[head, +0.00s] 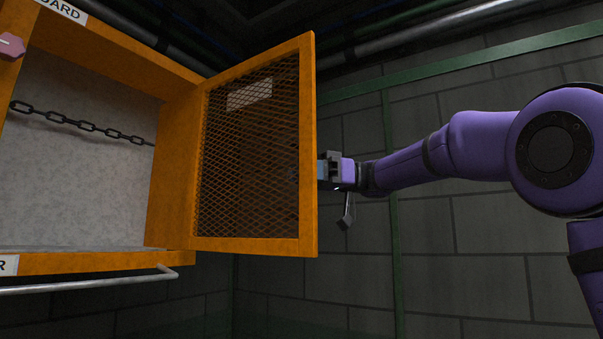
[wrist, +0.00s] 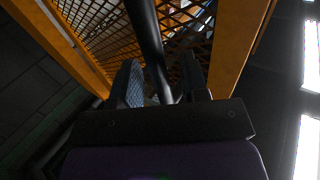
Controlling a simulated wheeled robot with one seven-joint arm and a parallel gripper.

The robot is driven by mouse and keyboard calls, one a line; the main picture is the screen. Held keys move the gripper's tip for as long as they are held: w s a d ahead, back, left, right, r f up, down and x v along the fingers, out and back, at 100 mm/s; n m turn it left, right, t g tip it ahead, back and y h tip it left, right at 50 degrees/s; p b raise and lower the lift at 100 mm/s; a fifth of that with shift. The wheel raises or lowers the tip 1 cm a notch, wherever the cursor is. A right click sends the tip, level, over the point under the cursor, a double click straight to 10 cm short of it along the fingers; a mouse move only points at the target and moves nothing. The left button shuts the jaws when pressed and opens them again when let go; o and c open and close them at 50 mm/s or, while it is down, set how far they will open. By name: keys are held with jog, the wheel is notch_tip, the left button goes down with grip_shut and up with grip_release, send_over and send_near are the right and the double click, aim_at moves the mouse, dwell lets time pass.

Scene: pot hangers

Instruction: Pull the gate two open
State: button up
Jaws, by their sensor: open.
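The gate (head: 307,150) is an orange frame with mesh and a small pale label. It stands swung out from the right side of an orange cabinet (head: 178,165) in the head view. Its mesh and orange frame (wrist: 235,45) fill the top of the wrist view. My gripper (head: 333,170) is at the gate's free right edge, partly hidden behind it. In the wrist view my gripper (wrist: 160,82) is open, its fingers on either side of a dark bar (wrist: 147,35) in front of the mesh. I cannot tell whether the fingers touch the bar.
A chain (head: 85,126) hangs across the cabinet's opening. A pale rail (head: 95,283) juts out below it, and a pink knob (head: 11,46) is at the upper left. A grey block wall (head: 470,260) with green strips stands behind. The space below the gate looks clear.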

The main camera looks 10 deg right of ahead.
jog(key=w+d, duration=0.2)
jog(key=d, duration=0.8)
jog(key=shift+d, duration=0.15)
